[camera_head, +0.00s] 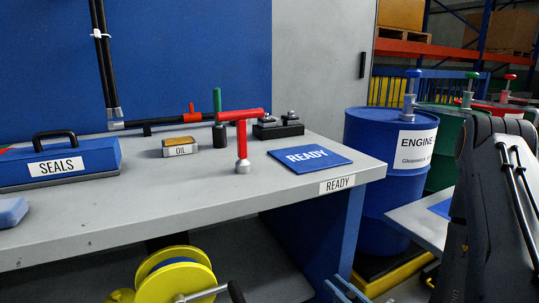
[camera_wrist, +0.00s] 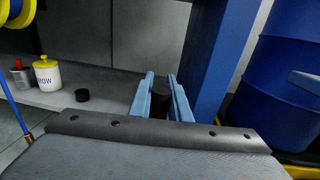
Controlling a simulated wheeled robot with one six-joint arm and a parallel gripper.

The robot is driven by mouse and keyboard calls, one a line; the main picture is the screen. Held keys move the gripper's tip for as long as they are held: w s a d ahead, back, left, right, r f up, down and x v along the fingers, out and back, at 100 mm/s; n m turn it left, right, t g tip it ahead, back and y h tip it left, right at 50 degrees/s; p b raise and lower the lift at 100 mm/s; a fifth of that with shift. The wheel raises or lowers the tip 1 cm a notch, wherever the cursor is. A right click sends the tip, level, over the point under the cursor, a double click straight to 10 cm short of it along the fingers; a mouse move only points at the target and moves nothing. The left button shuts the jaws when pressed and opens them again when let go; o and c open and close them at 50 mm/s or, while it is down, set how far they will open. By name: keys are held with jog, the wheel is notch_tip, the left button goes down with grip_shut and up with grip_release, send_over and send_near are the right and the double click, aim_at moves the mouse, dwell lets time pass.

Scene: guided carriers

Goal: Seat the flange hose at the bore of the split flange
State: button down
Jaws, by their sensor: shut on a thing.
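My gripper (camera_wrist: 160,88) has two light-blue fingers on either side of a dark cylindrical piece (camera_wrist: 160,97). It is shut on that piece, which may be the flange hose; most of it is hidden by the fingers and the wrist. In the head view the fingers (camera_head: 346,290) show at the bottom edge, below and in front of the bench, and the held piece is not clear. A black block with silver fittings (camera_head: 278,128) sits at the back of the bench top; it may be the split flange, but I cannot make out a bore.
A yellow reel (camera_head: 172,280) is below. A blue drum (camera_head: 375,165) stands right of the bench.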

jog(key=s+r+p, duration=0.3)
jog(key=r+p, duration=1)
jog(key=r, duration=0.1)
jog(key=s+r+p, duration=0.3)
jog(key=r+p, duration=1)
jog(key=r, duration=0.2)
jog(key=w+a+r+n+g+y, duration=0.1)
jog(key=w+a+r+y, duration=0.1)
jog(key=w+a+r, duration=0.3)
jog(key=w+a+r+n+g+y, duration=0.1)
jog(key=w+a+r, duration=0.4)
jog(key=r, duration=0.5)
jog(key=w+a+r+n+g+y+p, duration=0.1)
jog(key=w+a+r+n+g+y, duration=0.1)
jog(key=w+a+r, duration=0.3)
notch_tip(320, 180, up, 3)
jog(key=shift+w+a+r+n+g+y, duration=0.15)
jog(key=shift+w+n+g+y, duration=0.25)
jog(key=shift+w, duration=0.4)
